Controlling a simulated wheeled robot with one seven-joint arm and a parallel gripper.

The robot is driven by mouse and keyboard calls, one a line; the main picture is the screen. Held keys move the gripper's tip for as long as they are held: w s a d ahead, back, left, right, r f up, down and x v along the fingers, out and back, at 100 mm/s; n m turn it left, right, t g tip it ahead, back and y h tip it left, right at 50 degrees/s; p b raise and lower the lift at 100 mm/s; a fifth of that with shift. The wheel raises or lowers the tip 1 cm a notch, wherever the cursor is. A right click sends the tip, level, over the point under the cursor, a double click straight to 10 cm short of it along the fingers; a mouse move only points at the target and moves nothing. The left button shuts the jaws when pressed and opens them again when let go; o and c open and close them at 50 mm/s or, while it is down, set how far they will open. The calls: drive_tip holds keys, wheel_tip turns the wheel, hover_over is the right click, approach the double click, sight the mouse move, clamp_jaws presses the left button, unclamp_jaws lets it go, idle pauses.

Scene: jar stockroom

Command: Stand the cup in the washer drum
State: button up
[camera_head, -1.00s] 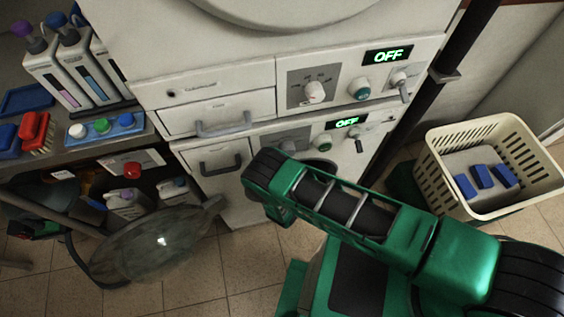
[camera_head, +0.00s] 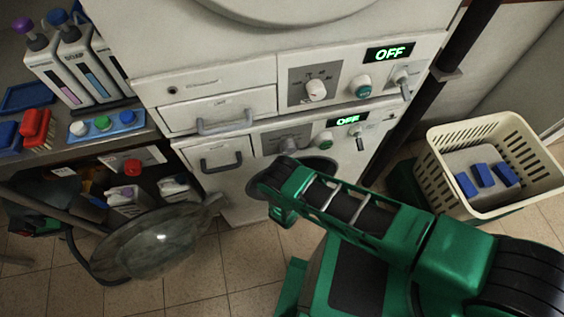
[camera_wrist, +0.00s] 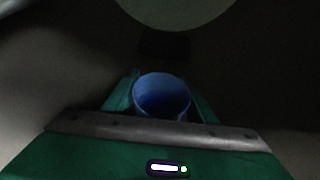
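The blue cup (camera_wrist: 162,98) shows in the wrist view with its round mouth towards the camera. It sits between the green fingers of my gripper (camera_wrist: 162,104), which appear to touch it on both sides. Its base is hidden, so I cannot tell whether it rests on anything. Dark curved walls of the drum (camera_wrist: 245,75) surround it. In the head view, the lower washer's dark round opening (camera_head: 256,186) shows beside my arm, and its glass door (camera_head: 150,243) hangs open to the left. My gripper and the cup are hidden in the head view.
A second machine with a control panel (camera_head: 338,80) sits above the washer. A shelf with bottles and brushes (camera_head: 36,128) is at the left. A cream basket (camera_head: 440,172) holding blue blocks stands at the right. A dark pole (camera_head: 425,100) runs beside the machines.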

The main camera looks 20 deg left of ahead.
drive_tip(key=shift+o, duration=0.9)
drive_tip(key=shift+r, duration=0.1)
drive_tip(key=v, duration=1.2)
drive_tip(key=shift+s, duration=0.1)
